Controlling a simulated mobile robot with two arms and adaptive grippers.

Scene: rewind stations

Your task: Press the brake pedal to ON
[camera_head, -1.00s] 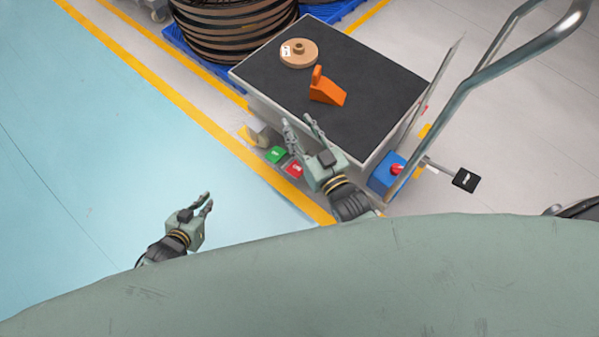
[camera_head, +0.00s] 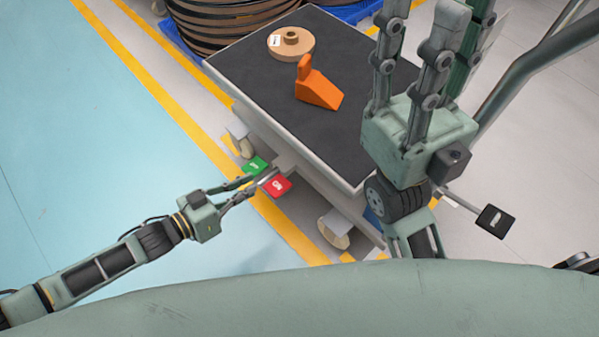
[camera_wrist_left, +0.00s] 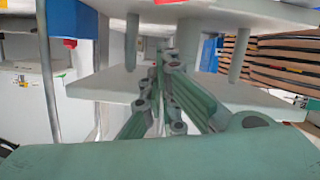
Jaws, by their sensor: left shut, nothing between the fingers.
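The brake has two pedals low on the near left side of a cart: a red pedal (camera_head: 277,185) and a green pedal (camera_head: 256,165). Their white lettering is too small to read surely. My left gripper (camera_head: 262,179) is shut and empty, its fingertips right at the two pedals, near the red one's left edge. I cannot tell whether it touches either pedal. In the left wrist view the closed fingers (camera_wrist_left: 165,62) point in at pale plates of the cart. My right gripper (camera_head: 433,22) is raised over the cart's right side, fingers apart and empty.
The cart's dark top (camera_head: 340,118) carries an orange wedge (camera_head: 318,91) and a tan disc (camera_head: 291,43). A cart wheel (camera_head: 334,230) and the metal handle (camera_head: 535,75) are close by. A black pedal (camera_head: 495,221) sticks out at right. Blue floor (camera_head: 90,130) lies clear at left.

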